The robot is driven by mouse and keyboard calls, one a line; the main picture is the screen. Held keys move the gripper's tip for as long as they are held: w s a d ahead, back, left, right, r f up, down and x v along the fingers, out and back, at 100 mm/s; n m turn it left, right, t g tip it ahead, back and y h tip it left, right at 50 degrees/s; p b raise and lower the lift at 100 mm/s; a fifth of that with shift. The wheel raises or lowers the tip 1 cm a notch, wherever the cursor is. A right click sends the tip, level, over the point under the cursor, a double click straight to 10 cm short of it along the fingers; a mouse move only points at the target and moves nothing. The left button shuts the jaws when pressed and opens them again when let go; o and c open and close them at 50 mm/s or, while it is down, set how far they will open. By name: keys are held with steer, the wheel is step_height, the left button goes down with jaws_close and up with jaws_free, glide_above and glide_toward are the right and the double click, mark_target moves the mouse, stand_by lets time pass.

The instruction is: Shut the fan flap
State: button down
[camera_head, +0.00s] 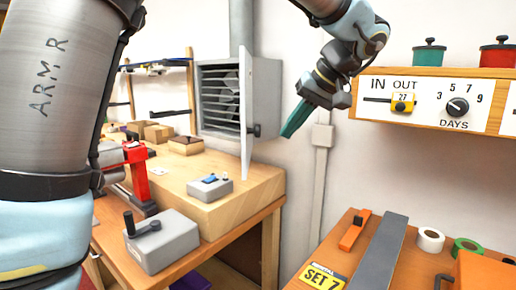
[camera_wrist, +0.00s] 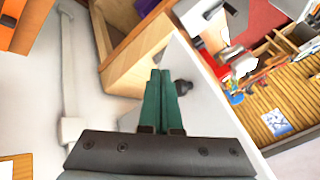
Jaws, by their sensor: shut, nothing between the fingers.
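The fan flap (camera_head: 246,112) is a thin white panel hinged at the right side of the grey fan housing (camera_head: 268,97). It stands open, swung out toward the camera, so the louvres and fan (camera_head: 222,95) show. A dark knob (camera_head: 256,130) sits on the flap. My gripper (camera_head: 290,130) is shut and empty, its green fingers pointing down and left, to the right of the flap and seemingly apart from it. In the wrist view my gripper's fingers (camera_wrist: 161,78) overlap the white flap (camera_wrist: 205,95), with the dark knob (camera_wrist: 184,87) just right of the tips.
A wooden bench (camera_head: 232,200) below the fan holds a grey switch box (camera_head: 210,188) and a grey crank box (camera_head: 162,240). A dial shelf (camera_head: 430,98) is on the right wall. An orange-topped table (camera_head: 338,250) stands at lower right. Wall conduit (camera_head: 318,165) runs behind my gripper.

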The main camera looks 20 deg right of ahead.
steer(key=w+a+f+p, duration=0.3)
steer(key=w+a+f, duration=0.2)
steer(key=f, duration=0.1)
steer(key=shift+w+a+p, duration=0.25)
steer(key=shift+a+p, duration=0.05)
steer(key=shift+a, duration=0.1)
